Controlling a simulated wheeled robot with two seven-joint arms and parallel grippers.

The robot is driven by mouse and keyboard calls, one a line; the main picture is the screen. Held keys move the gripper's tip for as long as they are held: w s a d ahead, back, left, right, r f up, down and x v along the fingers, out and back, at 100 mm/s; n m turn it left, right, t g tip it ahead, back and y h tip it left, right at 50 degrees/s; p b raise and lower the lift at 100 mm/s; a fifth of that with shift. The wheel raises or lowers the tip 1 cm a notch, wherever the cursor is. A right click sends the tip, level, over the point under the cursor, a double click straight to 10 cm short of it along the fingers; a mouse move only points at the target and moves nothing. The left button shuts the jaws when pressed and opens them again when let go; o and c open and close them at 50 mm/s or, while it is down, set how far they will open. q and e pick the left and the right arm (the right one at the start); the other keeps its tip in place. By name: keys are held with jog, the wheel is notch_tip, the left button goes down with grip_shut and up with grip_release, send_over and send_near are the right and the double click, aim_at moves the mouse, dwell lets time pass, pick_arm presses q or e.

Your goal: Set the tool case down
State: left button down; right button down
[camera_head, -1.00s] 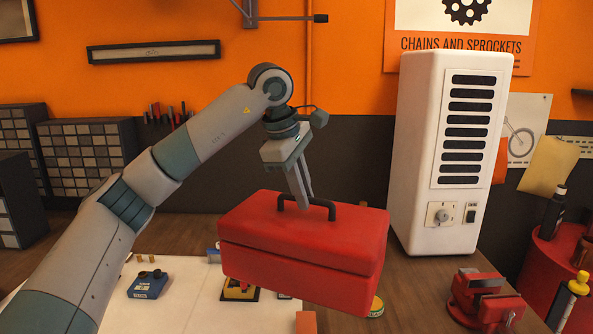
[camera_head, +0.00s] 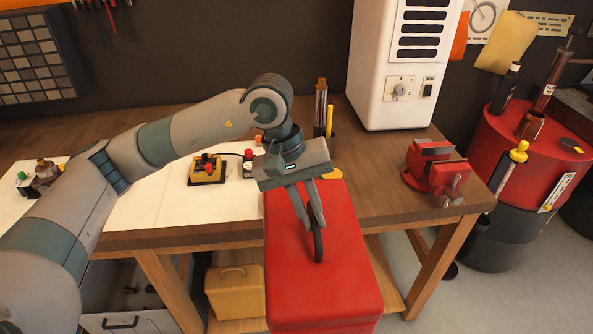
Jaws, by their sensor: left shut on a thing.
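The red tool case (camera_head: 342,285) hangs under my left gripper (camera_head: 312,222), with its long side now pointing toward me. The gripper's fingers are shut on the case's black handle (camera_head: 319,245). The case hides part of the wooden workbench's front edge (camera_head: 214,236). Its near end reaches out in front of the bench, and its underside is hidden, so I cannot tell whether it touches anything below. My right gripper is not in view.
A red vise (camera_head: 430,178) sits on the bench's right part, beside bare wood. A white heater-like cabinet (camera_head: 400,105) stands behind it. A yellow device (camera_head: 207,170) rests on the white mat (camera_head: 160,205). A yellow case (camera_head: 234,292) is below the bench. A red drum (camera_head: 535,150) stands right.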

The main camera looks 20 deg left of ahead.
aim_at(329, 259)
pick_arm(q)
jog(key=s+d+f+m, duration=0.1)
jog(key=f, duration=0.1)
jog(key=s+d+f+m+g, duration=0.1)
jog(key=s+d+f, duration=0.1)
jog(key=s+d+f+m, duration=0.2)
jog(key=shift+d+f, duration=0.15)
jog(key=shift+f, duration=0.05)
